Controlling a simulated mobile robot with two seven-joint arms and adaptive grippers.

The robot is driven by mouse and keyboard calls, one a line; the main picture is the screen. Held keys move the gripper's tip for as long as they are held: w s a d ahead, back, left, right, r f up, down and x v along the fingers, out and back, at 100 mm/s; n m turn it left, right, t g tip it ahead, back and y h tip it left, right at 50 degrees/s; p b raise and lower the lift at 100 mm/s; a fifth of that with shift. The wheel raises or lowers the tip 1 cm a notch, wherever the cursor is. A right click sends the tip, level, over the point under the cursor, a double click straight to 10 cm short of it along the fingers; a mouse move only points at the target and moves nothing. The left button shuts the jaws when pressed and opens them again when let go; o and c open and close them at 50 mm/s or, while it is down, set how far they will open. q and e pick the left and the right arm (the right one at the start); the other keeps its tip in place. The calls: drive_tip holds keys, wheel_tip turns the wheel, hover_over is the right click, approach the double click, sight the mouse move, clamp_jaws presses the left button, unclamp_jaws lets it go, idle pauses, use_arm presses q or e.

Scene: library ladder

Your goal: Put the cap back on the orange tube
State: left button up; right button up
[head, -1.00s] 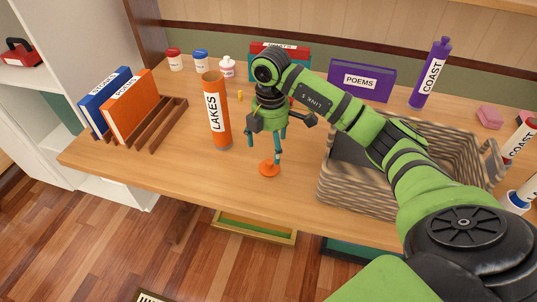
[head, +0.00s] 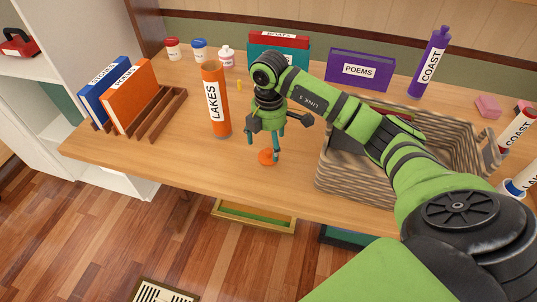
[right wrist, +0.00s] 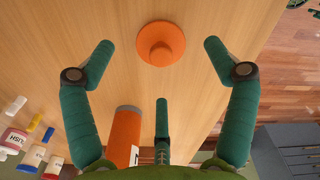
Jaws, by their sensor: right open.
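The orange tube (head: 216,115), labelled LAKES, stands upright on the table, left of my right gripper. In the right wrist view the tube (right wrist: 127,128) shows at the lower left. A round orange cap (head: 266,157) with a raised knob lies on the table to the right of the tube. My right gripper (head: 263,150) is open and points down over the cap. In the right wrist view the cap (right wrist: 160,43) lies between the spread fingertips, apart from them, with a third finger below. My left gripper is not in view.
A woven basket (head: 345,187) stands right of the gripper, under my right arm. A wooden rack (head: 160,112) with books is at the left. Small bottles (head: 200,48) stand at the back left. A purple bottle (head: 430,65) stands at the back right. The table's front left is clear.

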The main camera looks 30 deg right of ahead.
sight(268, 150)
drive_tip(key=shift+a+f, duration=0.1)
drive_tip(key=shift+f, duration=1.85)
drive_tip(key=c, duration=0.9)
